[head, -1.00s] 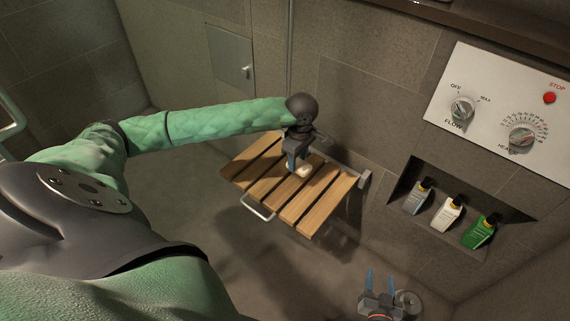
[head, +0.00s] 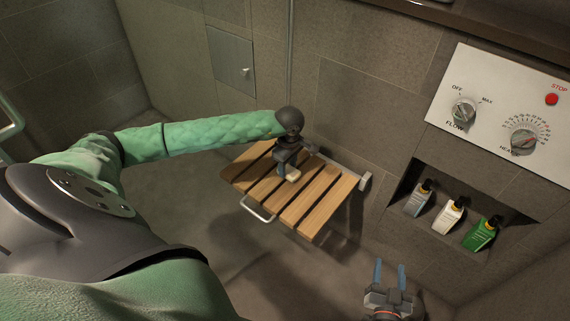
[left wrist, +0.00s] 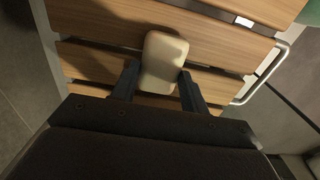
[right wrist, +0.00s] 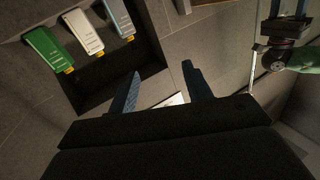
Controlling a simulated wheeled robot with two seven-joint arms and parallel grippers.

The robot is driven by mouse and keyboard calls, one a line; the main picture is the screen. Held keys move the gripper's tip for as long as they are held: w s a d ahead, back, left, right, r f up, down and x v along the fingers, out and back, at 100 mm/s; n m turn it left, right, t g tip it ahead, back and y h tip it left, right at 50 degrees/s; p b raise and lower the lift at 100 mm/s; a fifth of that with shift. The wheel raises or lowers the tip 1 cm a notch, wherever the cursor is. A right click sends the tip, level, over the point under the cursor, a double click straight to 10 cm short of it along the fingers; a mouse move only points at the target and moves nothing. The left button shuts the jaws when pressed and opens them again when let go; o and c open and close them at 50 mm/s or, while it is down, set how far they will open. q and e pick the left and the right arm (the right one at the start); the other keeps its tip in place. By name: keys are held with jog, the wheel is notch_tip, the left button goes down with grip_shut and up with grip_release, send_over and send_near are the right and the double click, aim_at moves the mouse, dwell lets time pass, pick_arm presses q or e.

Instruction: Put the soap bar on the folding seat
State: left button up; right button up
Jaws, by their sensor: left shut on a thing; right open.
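The cream soap bar (head: 293,175) is at the wooden slatted folding seat (head: 320,207), over its middle slats. In the left wrist view the soap bar (left wrist: 163,62) sits between the two fingers of my left gripper (left wrist: 160,88), which is shut on it. The seat slats (left wrist: 215,45) lie right behind the soap; I cannot tell whether it touches them. My right gripper (head: 390,272) is open and empty, low and to the right of the seat. In the right wrist view my right gripper (right wrist: 160,85) has its fingers apart with nothing between them.
A wall niche holds a grey bottle (head: 418,199), a white bottle (head: 448,215) and a green bottle (head: 481,233). A control panel (head: 490,100) with knobs and a red button is above. The seat has a metal front handle (head: 258,211). Its right-hand slats are bare.

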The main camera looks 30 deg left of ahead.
pick_arm(q)
jog(key=shift+w+a+f, duration=0.1)
jog(key=shift+a+f, duration=0.05)
jog(key=shift+a, duration=0.05)
jog(key=shift+d, duration=0.2)
jog(key=shift+s+d, duration=0.1)
jog(key=shift+s, duration=0.1)
pick_arm(e)
jog(key=shift+s+r, duration=0.15)
jog(key=shift+s, duration=0.05)
jog(key=shift+w+r+t, duration=0.1)
jog(key=shift+r+t, duration=0.2)
jog(key=shift+r, duration=0.15)
pick_arm(q)
jog(key=shift+f, duration=0.1)
pick_arm(e)
jog(key=shift+w+r+t, duration=0.15)
jog(key=shift+r+t, duration=0.15)
jog(key=shift+r, duration=0.65)
pick_arm(q)
jog(key=o, duration=1.3)
pick_arm(e)
jog(key=shift+w+r, duration=0.1)
jog(key=shift+r, duration=0.05)
